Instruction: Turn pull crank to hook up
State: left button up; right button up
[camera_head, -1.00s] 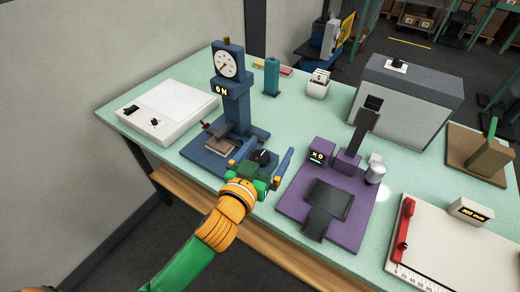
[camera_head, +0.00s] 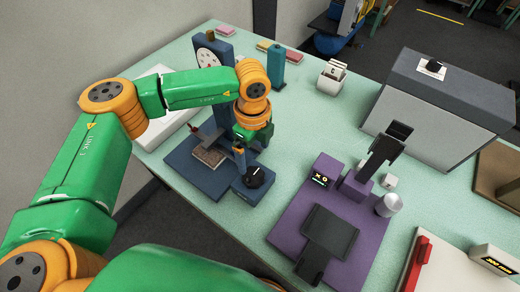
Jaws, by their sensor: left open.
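The blue pull tester (camera_head: 187,172) stands near the table's left front, with a round white gauge (camera_head: 208,58) on its column, partly hidden behind my left arm. A small block with a dark knob (camera_head: 256,178), which looks like the pull crank, sits at its front right corner. A tan pad (camera_head: 210,154) lies on its base; a small red-tipped lever (camera_head: 195,131) is above it. My left gripper (camera_head: 240,158) points down between pad and knob, just behind and left of the knob. It is open; whether it touches anything I cannot tell. The hook is not distinguishable. My right gripper is not in view.
A purple device (camera_head: 282,232) with a dark plate (camera_head: 328,230) stands to the right. A teal bottle (camera_head: 276,68), a white card holder (camera_head: 332,78) and a large grey box (camera_head: 437,120) are further back.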

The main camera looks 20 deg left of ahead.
aim_at(253, 175)
pick_arm(q)
jog(key=s+f+p, duration=0.1)
jog(key=s+f, duration=0.2)
jog(key=f, duration=0.1)
jog(key=shift+s+d+f+p, duration=0.15)
jog(key=shift+s+f+p, duration=0.05)
jog(key=shift+s+p, duration=0.2)
jog(key=shift+w+f, duration=0.25)
jog(key=shift+f, duration=0.1)
jog(key=shift+w+f, duration=0.25)
jog(key=shift+w, duration=0.3)
jog(key=c, duration=0.3)
jog(key=shift+s+r, duration=0.15)
jog(key=shift+s, duration=0.05)
jog(key=c, duration=1)
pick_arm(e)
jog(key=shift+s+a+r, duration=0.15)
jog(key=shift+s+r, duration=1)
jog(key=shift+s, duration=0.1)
